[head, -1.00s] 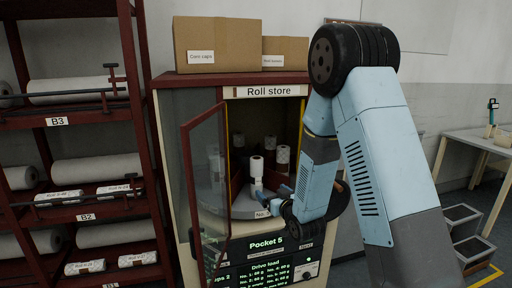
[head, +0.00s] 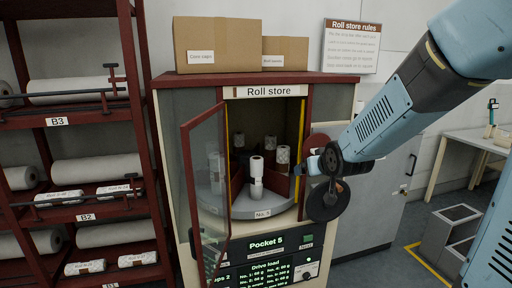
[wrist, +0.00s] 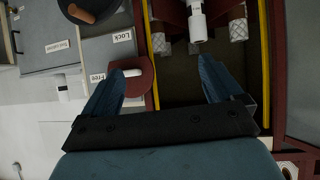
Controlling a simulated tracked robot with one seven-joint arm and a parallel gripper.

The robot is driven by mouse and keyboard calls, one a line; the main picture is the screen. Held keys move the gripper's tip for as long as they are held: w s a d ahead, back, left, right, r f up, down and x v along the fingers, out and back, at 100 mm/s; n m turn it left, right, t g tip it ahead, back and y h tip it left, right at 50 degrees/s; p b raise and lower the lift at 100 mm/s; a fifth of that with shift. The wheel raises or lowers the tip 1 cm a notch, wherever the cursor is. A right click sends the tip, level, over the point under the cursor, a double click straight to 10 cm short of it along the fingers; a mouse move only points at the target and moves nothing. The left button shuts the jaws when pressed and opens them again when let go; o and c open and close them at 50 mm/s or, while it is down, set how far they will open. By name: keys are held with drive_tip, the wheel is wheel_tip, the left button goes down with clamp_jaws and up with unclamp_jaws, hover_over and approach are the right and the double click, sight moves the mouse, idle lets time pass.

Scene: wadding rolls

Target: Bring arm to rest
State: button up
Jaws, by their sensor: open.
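My gripper (head: 303,168) is at the right side of the roll store's opening, with its fingers pointing in toward it. In the wrist view my gripper (wrist: 160,75) is open, with nothing between its two blue fingers. The roll store (head: 265,92) has its glass door (head: 207,185) swung open to the left. A white roll (head: 256,178) stands upright on the round shelf (head: 220,206), apart from the gripper. The near end of a white roll (wrist: 197,25) also shows in the wrist view, beyond the fingertips.
Patterned rolls (head: 282,155) stand farther inside the store. Cardboard boxes (head: 215,42) sit on top. A red rack (head: 95,120) with rolls is at the left. A grey cabinet (head: 370,225) is right of the store, and a table (head: 470,145) stands at the far right.

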drive_tip(key=s+d+r+g, duration=0.1)
drive_tip(key=s+d+r, duration=0.1)
drive_tip(key=s, duration=0.6)
drive_tip(key=s+d+r+m+g+h, duration=0.1)
drive_tip(key=s+d+r+g, duration=0.1)
drive_tip(key=s, duration=0.7)
drive_tip(key=s+d+r+m+g, duration=0.1)
drive_tip(key=s+d+r+g, duration=0.1)
drive_tip(key=s, duration=0.7)
drive_tip(key=shift+d+r+h, duration=0.15)
drive_tip(key=shift+r+h, duration=0.15)
drive_tip(key=shift+r, duration=0.2)
